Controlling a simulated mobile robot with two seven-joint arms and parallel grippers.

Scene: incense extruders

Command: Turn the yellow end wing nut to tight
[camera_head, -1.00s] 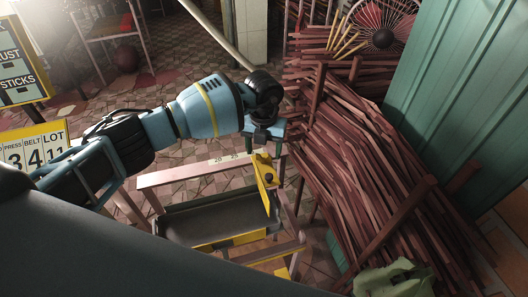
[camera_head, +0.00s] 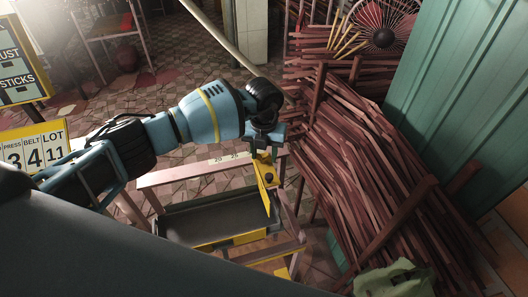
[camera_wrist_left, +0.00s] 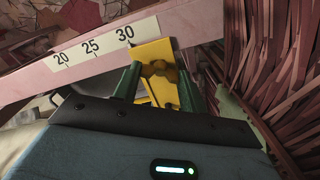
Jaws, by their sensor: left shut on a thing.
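The yellow end plate (camera_head: 264,175) stands at the right end of the pink frame with the grey trough (camera_head: 205,222). It also shows in the left wrist view (camera_wrist_left: 152,48). The yellow wing nut (camera_wrist_left: 158,72) sits at this plate, between the two green fingers of my left gripper (camera_wrist_left: 160,88). My left gripper (camera_head: 262,150) reaches down from above, shut on the wing nut. In the head view the gripper hides most of the nut. A dark knob (camera_head: 268,178) shows lower on the plate. My right gripper is out of view.
A pink rail (camera_wrist_left: 85,55) marked 20, 25 and 30 runs along the trough's back. A large heap of reddish incense sticks (camera_head: 370,170) lies close on the right, beside a green wall (camera_head: 455,110). Open tiled floor (camera_head: 215,160) shows behind the frame.

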